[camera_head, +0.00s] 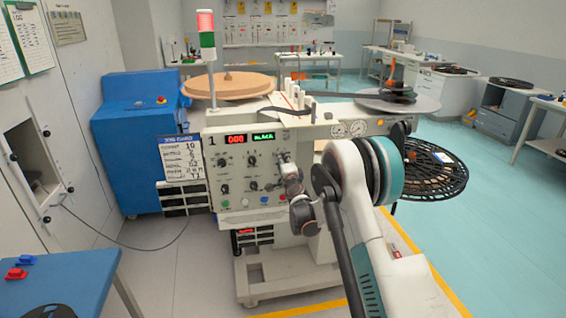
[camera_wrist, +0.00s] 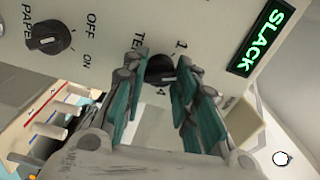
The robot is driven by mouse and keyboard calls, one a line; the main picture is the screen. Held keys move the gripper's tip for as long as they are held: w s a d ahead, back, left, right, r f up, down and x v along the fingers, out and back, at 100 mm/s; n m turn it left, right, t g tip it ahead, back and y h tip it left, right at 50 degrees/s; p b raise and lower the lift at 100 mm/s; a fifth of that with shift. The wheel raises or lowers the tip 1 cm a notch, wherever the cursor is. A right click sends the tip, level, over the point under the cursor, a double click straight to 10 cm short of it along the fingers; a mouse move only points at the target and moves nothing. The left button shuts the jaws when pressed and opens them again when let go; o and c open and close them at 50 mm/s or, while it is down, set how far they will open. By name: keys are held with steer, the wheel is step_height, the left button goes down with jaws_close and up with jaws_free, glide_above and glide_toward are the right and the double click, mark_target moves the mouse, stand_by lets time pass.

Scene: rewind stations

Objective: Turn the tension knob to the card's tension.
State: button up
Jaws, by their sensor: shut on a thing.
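The tension knob (camera_wrist: 158,72) is a black round dial on the pale machine panel, with a partly covered label starting "TE" and the numbers 1 and 4 beside it in the wrist view. My gripper (camera_wrist: 164,66) has its teal-padded fingers on both sides of this knob and is shut on it. In the head view my gripper (camera_head: 284,160) is at the panel's right part and hides the knob. The job card (camera_head: 182,160) hangs left of the panel; its rows of text are too small to read surely.
A green display (camera_wrist: 263,38) reads SLACK; a red display (camera_head: 236,139) is left of it in the head view. A paper OFF/ON knob (camera_wrist: 48,37) sits near my gripper. Several other knobs and buttons crowd the panel.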

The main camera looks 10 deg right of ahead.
steer(key=o, duration=1.1)
steer(key=shift+d, duration=0.15)
steer(key=shift+s, duration=0.1)
steer(key=s, duration=1.1)
steer(key=shift+s, duration=0.4)
